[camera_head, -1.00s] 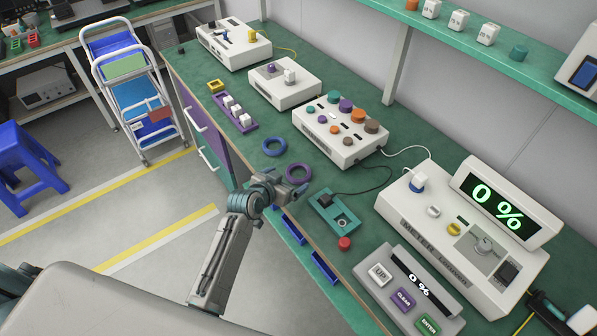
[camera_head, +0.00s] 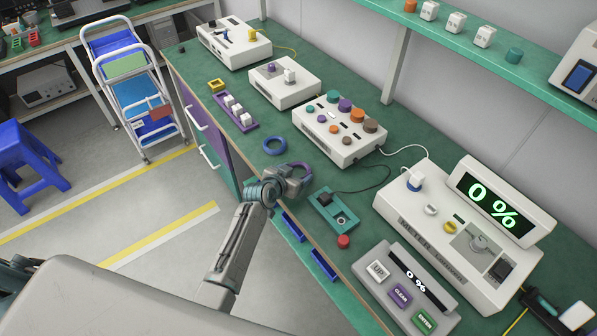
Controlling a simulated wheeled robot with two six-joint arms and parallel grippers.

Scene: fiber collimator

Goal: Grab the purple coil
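The purple coil (camera_head: 301,166) is a ring lying on the green bench near its front edge. Only its far and right parts show; my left gripper hides its near side. My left gripper (camera_head: 299,181) reaches in from below left, with its fingers at the coil's near part. I cannot tell whether the fingers are open around the coil or closed on it. My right gripper is not in view.
A blue coil (camera_head: 275,145) lies just behind and left. A teal tray (camera_head: 339,213) with a black part is to the right, and a red cap (camera_head: 343,241) is nearer. The white knob box (camera_head: 338,133) stands behind. A grey button panel (camera_head: 403,284) is at the lower right.

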